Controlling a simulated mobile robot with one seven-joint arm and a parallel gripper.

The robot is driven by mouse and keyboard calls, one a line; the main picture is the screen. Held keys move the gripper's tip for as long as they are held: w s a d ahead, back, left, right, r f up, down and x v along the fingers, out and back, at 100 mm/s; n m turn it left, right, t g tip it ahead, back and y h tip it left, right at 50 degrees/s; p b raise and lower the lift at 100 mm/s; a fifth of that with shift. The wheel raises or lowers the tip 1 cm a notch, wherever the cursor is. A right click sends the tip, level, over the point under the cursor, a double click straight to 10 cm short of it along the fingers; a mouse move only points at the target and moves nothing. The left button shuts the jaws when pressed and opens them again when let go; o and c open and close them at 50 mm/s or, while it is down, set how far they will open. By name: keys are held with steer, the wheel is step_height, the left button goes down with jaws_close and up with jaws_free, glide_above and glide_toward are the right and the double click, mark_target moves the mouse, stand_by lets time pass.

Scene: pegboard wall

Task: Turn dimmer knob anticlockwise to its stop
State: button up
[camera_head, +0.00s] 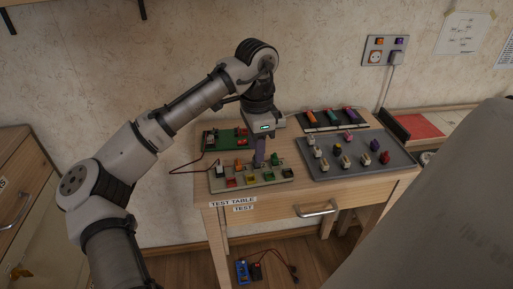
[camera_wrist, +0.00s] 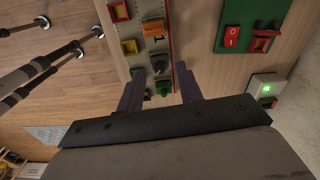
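The control panel (camera_head: 285,175) lies at the front left of the table, with several coloured buttons and switches. In the wrist view the panel (camera_wrist: 148,30) runs up from between my fingers. A dark round knob (camera_wrist: 160,66), which looks like the dimmer knob, sits on it between my fingertips; its pointer is too small to read. My gripper (camera_head: 260,160) points down over the panel. In the wrist view my gripper (camera_wrist: 160,72) has its two purple fingers apart, one on each side of the knob. Contact with the knob cannot be told.
An orange switch (camera_wrist: 154,27) and a green-and-black control (camera_wrist: 163,87) sit close to the knob. A green board (camera_head: 225,138) with a red switch lies behind the panel. A grey tray (camera_head: 335,166) with several small pieces stands to the right. A wall socket (camera_head: 376,57) is behind.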

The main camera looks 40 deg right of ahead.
step_height(320, 180, up, 13)
steer(key=p, duration=0.1)
steer(key=shift+f+p, duration=0.15)
steer(key=shift+p, duration=0.2)
stand_by(0.3)
